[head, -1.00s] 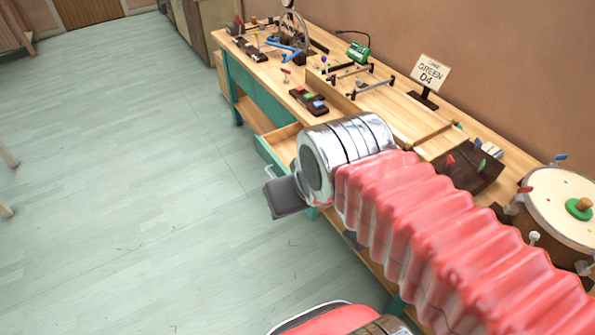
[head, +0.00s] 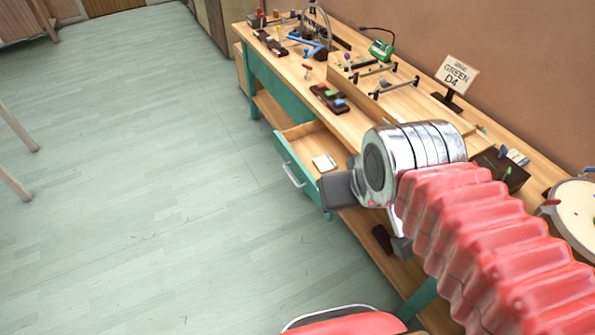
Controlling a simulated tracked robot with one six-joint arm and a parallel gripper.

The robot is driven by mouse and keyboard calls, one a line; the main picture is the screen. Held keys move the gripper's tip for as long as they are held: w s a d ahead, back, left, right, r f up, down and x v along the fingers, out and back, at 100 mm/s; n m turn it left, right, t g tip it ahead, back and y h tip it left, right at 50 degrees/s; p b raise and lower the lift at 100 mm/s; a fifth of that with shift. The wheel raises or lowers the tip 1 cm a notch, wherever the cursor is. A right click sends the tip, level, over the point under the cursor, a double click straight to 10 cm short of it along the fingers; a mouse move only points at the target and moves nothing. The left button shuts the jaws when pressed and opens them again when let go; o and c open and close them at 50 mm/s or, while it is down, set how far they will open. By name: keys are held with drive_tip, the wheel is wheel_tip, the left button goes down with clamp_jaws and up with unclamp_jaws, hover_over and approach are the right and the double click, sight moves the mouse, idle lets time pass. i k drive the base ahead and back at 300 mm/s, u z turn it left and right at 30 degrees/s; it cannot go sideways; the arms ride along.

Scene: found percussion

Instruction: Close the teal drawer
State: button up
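The teal drawer (head: 309,183) is pulled out from the front of the wooden bench. Its pale metal handle (head: 292,177) faces the open floor. A small white card or booklet (head: 324,163) lies inside on the bare wood. My gripper (head: 340,191) shows as a dark grey block at the end of my silver wrist. It lies at the drawer's near right end in the picture and covers part of it. I cannot tell if it touches the drawer. Its fingertips are not clear, and nothing held is visible.
The bench top (head: 410,103) carries a dark tray with coloured blocks (head: 328,98), a green device (head: 381,49), a sign (head: 457,74) and a drum (head: 579,208). Wooden legs (head: 17,150) stand at far left. The floor (head: 130,190) before the drawer is clear.

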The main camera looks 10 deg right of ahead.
sight(299, 146)
drive_tip(key=u, duration=0.05)
drive_tip(key=i, duration=1)
drive_tip(key=z, duration=0.05)
drive_tip(key=k, duration=0.5)
drive_tip(key=u, duration=0.55)
drive_tip(key=i, duration=0.5)
